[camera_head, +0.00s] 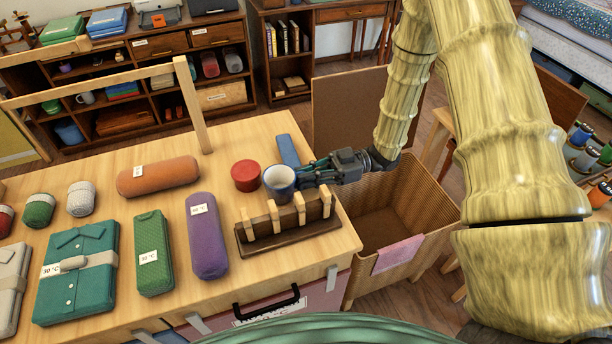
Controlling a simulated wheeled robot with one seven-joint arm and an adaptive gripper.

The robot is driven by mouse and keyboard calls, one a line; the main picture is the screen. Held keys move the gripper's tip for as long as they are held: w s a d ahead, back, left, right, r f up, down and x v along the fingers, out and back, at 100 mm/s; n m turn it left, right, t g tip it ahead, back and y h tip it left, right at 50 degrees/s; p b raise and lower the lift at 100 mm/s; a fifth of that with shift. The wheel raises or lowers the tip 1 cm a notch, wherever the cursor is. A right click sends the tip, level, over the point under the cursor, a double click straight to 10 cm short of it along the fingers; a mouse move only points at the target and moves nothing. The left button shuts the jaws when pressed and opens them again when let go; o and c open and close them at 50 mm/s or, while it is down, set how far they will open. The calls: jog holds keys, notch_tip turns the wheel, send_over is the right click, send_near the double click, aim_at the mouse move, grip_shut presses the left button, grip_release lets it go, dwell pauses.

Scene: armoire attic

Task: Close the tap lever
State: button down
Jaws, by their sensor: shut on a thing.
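I see no tap or tap lever in the head view. My gripper (300,178) reaches in from the right over the wooden table (110,150). It is shut on a blue cup (280,193) with a pale inside, at the cup's right side. The cup is upright; I cannot tell whether it touches the table. The finger contact is small and partly hidden.
A dark rack with wooden pegs (290,228) stands in front. Rolls and folded clothes fill the left. An open wicker bin (400,235) stands right of the table.

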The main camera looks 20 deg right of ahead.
jog(key=shift+f, duration=0.15)
jog(key=c, duration=1.8)
grip_release()
jog(key=shift+d, duration=0.1)
